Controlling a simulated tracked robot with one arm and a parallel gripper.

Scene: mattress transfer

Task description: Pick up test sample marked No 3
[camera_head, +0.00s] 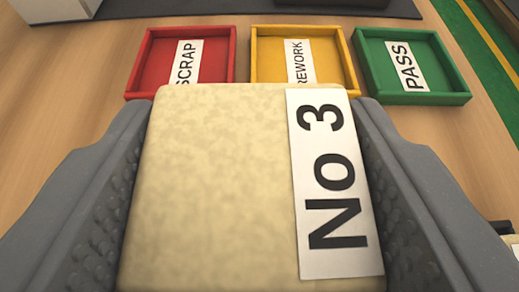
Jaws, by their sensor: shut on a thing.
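The test sample marked No 3 (215,190) is a cream, mottled foam block with a white label that reads "No 3" along its right side. My gripper (255,170) is shut on it, with one grey studded finger along each side. The sample fills the middle of the view and hides part of the table behind it. Its underside is hidden, so I cannot tell how far it is above the table.
A red SCRAP tray (141,70), a yellow REWORK tray (294,32) and a green PASS tray (440,97) stand in a row beyond the sample. All three look empty apart from their labels. A dark mat (240,10) lies behind them. Part of another pale object shows at the lower right edge.

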